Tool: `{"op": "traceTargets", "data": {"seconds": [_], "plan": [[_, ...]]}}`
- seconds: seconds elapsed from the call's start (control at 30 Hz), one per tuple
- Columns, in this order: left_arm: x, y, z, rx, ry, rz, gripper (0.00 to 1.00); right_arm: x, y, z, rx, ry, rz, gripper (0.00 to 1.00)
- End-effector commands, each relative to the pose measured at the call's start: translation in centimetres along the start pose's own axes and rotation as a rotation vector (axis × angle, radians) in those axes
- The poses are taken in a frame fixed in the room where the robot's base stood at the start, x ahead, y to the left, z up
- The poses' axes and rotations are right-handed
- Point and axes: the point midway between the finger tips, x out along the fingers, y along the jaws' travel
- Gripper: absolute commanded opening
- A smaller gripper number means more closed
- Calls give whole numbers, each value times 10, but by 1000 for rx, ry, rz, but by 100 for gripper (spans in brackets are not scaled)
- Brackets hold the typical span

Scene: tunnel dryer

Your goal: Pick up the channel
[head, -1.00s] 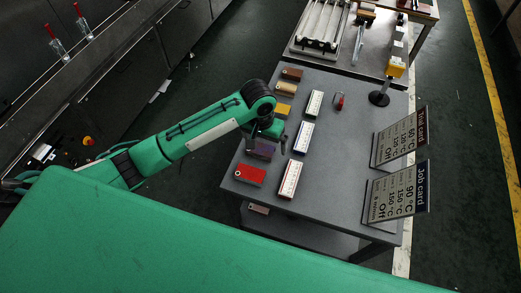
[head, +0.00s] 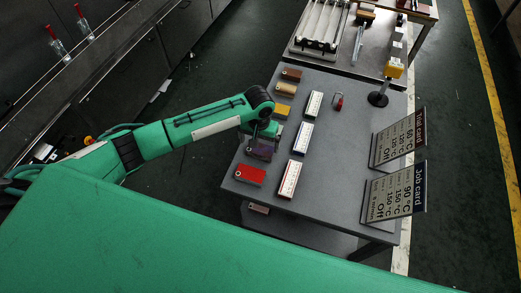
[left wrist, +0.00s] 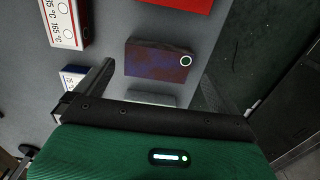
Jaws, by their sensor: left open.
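Several small coloured blocks lie in a column along the left side of the grey table (head: 335,190). None is clearly marked as the channel. A mottled purple and rust block (head: 259,151) lies close to my left gripper (head: 268,136); in the left wrist view this block (left wrist: 158,62) shows a round hole at its right end. A plain grey piece (left wrist: 150,98) lies nearer the gripper, partly hidden by the gripper body. My left gripper is open and empty above the table, with one dark finger clear in the wrist view. My right gripper is not in view.
A red block (head: 249,175) lies toward the front, a yellow one (head: 282,112) behind. White labelled boxes (head: 303,138) stand to the right of the blocks. The table middle is clear.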

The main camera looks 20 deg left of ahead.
Motion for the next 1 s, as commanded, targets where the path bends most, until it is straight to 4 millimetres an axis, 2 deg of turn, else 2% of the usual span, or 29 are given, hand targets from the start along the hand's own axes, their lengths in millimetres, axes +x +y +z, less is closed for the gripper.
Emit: {"op": "traceTargets", "data": {"seconds": [0.4,0.67,0.9,1.0], "plan": [[46,2,-6,0,-1,-2,100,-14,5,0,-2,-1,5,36],[50,2,-6,1,0,-1,100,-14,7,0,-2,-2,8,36],[50,2,-6,1,0,-1,60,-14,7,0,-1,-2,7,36],[49,2,-6,1,1,-1,60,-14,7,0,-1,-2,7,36]]}}
